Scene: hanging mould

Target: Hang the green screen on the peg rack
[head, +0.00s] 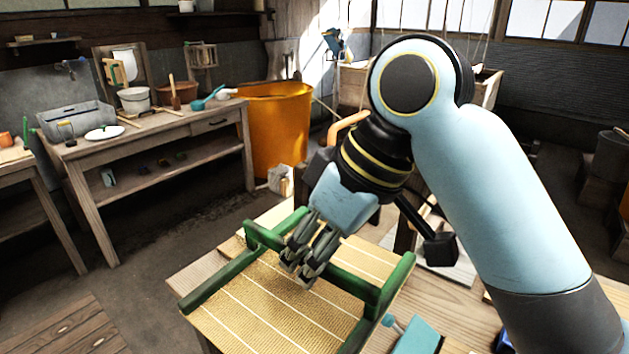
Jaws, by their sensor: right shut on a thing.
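The green screen (270,315) has a green wooden frame and a tan woven mesh with pale lines. It is at the bottom centre of the head view, over the wooden table, tilted in the picture. My right gripper (301,268) comes down from above and is shut on a green bar of the screen near its middle. The fingers hide part of that bar. I cannot tell whether the screen touches the table. I cannot clearly make out a peg rack. My left gripper is out of view.
The wooden table (460,318) carries a blue-teal object (418,336) right of the screen. A workbench (150,130) with a grey crate (76,122), a white bucket (134,99) and a plate stands at the left. An orange vat (277,130) stands behind. The floor between is mostly clear.

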